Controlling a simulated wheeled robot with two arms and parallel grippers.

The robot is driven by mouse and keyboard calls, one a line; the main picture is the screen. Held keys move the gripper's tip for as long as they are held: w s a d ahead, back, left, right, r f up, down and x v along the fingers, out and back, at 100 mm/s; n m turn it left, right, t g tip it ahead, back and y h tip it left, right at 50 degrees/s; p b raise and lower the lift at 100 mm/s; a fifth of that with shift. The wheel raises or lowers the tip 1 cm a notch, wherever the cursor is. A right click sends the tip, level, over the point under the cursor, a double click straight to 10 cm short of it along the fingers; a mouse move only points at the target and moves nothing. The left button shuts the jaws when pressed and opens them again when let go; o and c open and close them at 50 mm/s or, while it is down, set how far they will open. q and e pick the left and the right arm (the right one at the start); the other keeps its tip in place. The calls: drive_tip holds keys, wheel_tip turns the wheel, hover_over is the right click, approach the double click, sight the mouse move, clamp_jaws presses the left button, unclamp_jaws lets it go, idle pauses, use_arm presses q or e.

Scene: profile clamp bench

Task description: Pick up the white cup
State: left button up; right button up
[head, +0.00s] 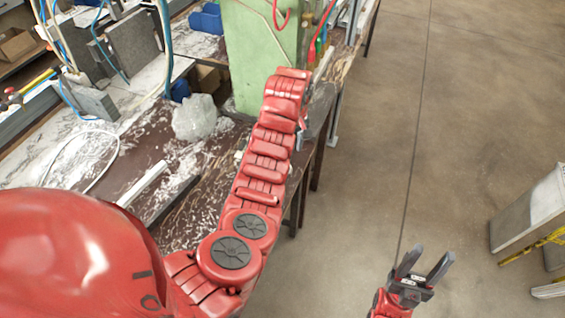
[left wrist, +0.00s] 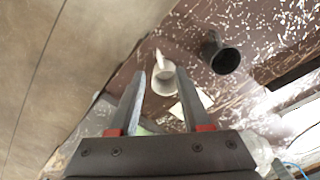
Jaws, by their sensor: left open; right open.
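The white cup (left wrist: 163,82) shows in the left wrist view on the dark, paint-flecked bench (left wrist: 182,35). It lies in line with the gap between the fingers of my left gripper (left wrist: 160,71), which is open and empty. The fingers do not visibly touch the cup, and I cannot tell how far below them it is. In the head view my left arm covers that part of the bench, and I cannot make out the cup there. My right gripper (head: 425,264) is open and empty over the floor, away from the bench.
A black cup (left wrist: 220,53) stands close to the white cup. A pale flat piece (left wrist: 192,102) lies beside it. In the head view, a clear plastic bag (head: 195,118) and a green column (head: 256,55) stand along the bench.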

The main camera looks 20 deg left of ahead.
use_arm(q)
drive_tip(key=p, duration=0.3)
hover_over(291, 170)
wheel_tip(291, 170, down, 6)
drive_tip(key=shift+w+r, duration=0.15)
drive_tip(key=shift+r, duration=0.05)
drive_tip(key=shift+f, duration=0.75)
drive_tip(key=shift+a+f, duration=0.1)
drive_tip(key=shift+f, duration=0.2)
drive_tip(key=shift+f+p, duration=0.55)
drive_tip(key=shift+p, duration=0.1)
drive_tip(key=shift+f, duration=0.9)
wheel_tip(291, 170, down, 2)
drive_tip(key=shift+w+f+b, duration=0.1)
drive_tip(key=shift+f+b, duration=0.05)
drive_tip(key=shift+b, duration=0.7)
drive_tip(key=shift+c, duration=0.3)
clamp_jaws()
